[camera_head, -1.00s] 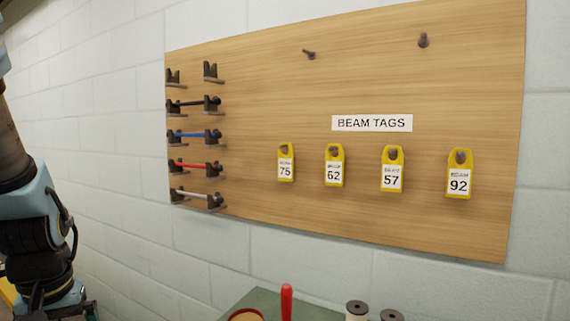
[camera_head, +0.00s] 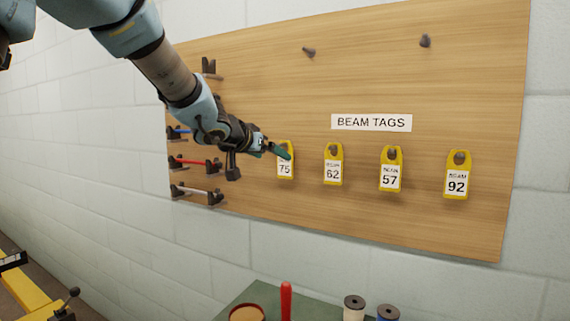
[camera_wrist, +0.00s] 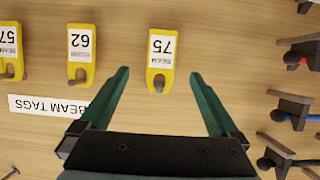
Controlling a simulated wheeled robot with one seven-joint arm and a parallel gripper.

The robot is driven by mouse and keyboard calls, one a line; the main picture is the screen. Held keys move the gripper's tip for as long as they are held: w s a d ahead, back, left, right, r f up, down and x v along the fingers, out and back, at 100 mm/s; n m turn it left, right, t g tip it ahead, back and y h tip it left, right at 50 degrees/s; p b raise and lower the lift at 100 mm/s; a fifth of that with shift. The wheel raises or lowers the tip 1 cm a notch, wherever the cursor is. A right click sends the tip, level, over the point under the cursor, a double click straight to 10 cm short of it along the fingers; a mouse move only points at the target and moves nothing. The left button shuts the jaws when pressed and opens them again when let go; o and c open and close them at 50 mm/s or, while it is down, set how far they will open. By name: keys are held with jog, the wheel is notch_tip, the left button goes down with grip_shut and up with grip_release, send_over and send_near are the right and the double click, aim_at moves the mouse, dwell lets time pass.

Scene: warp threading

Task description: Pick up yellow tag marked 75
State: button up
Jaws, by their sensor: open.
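The yellow tag marked 75 (camera_head: 286,171) hangs on a peg at the left end of a row of tags on the wooden board. In the wrist view the tag (camera_wrist: 161,50) appears upside down, its peg through the hole, just beyond the fingertips and between their lines. My gripper (camera_wrist: 160,74) is open and empty, with dark green fingers on either side of the tag's line. In the head view my gripper (camera_head: 280,152) overlaps the upper part of the tag. Whether a finger touches it I cannot tell.
Yellow tags marked 62 (camera_head: 333,172), 57 (camera_head: 390,177) and 92 (camera_head: 457,183) hang to the right. A BEAM TAGS label (camera_head: 371,123) is above. Racks with coloured rods (camera_head: 195,164) stick out at left. A green surface (camera_head: 240,299) with spools is below.

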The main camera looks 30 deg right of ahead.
aim_at(284, 161)
jog(key=x, duration=0.8)
jog(key=shift+w+d+r, duration=0.1)
jog(key=shift+w+d, duration=0.05)
jog(key=shift+w, duration=0.1)
jog(key=shift+c, duration=0.4)
jog(key=c, duration=1.4)
